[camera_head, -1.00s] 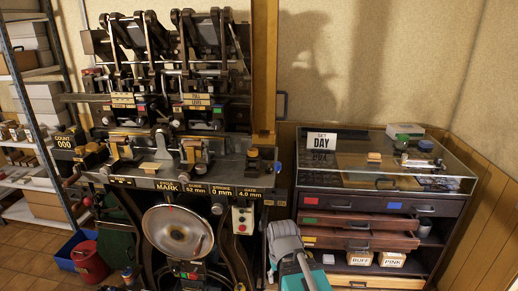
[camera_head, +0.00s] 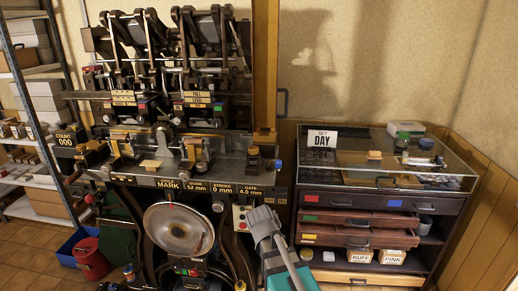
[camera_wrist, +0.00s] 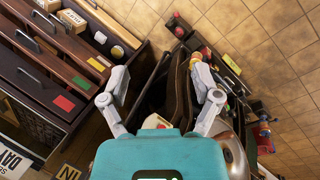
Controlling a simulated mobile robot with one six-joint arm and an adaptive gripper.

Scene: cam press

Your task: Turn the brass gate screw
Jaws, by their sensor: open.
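The machine's label strip reads GATE 4.0 mm (camera_head: 253,191) near its right end. Above that label stands a small dark post with a brownish top (camera_head: 253,160). It is too small to tell whether this is the brass gate screw. My gripper (camera_head: 262,220) is in front of the machine, below and slightly right of the label, apart from the post. In the wrist view my gripper (camera_wrist: 160,82) has its two grey fingers spread wide with nothing between them. The brass gate screw is not clearly seen in the wrist view.
A blue-ended knob (camera_head: 277,165) sits at the machine's right end. A button box (camera_head: 240,218) hangs beside my gripper, and a round metal dish (camera_head: 178,232) lies left. A glass-topped cabinet (camera_head: 440,180) with partly open drawers (camera_head: 355,220) stands right.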

